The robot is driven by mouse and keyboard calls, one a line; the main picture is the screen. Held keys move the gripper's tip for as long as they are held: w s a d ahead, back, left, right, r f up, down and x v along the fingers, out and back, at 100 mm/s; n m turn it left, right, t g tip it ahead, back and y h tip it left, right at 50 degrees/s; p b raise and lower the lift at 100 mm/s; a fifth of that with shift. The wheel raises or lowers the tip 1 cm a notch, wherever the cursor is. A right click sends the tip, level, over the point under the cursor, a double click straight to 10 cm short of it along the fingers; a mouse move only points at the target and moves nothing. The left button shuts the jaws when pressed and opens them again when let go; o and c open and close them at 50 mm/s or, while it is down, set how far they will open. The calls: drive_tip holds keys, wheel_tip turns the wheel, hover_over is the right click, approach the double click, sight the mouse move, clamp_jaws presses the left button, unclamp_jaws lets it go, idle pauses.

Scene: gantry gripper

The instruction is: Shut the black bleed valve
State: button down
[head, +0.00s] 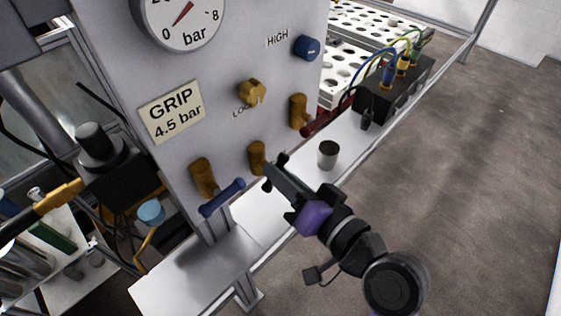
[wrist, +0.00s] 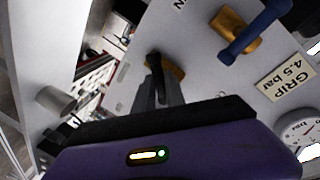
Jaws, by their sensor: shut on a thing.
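The black bleed valve has a brass body (head: 257,157) low on the grey panel, between two similar brass valves. Its black lever (wrist: 153,62) shows in the wrist view in front of the brass body (wrist: 172,68). My gripper (head: 275,172) reaches up to this valve from the lower right. In the wrist view my gripper (wrist: 157,92) is shut on the black lever. The jaws hide part of the lever, so its exact angle is hard to tell.
A blue lever (head: 222,197) on the left valve and a dark red lever (head: 326,118) on the right valve flank it. A metal cup (head: 328,154) stands on the white ledge (head: 262,216) below. A gauge (head: 180,18) and brass knob (head: 252,93) sit higher up.

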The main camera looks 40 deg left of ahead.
drive_tip(key=m+p, duration=0.2)
drive_tip(key=m+g+p, duration=0.1)
drive_tip(key=m+p, duration=0.2)
drive_tip(key=m+g+p, duration=0.1)
drive_tip(key=m+p, duration=0.1)
drive_tip(key=p, duration=0.1)
drive_tip(key=shift+w+d+m, duration=0.1)
drive_tip(key=shift+w+m, duration=0.15)
drive_tip(key=shift+m, duration=0.15)
drive_tip(key=shift+f, duration=0.15)
idle(0.3)
drive_tip(key=c, duration=1.4)
unclamp_jaws()
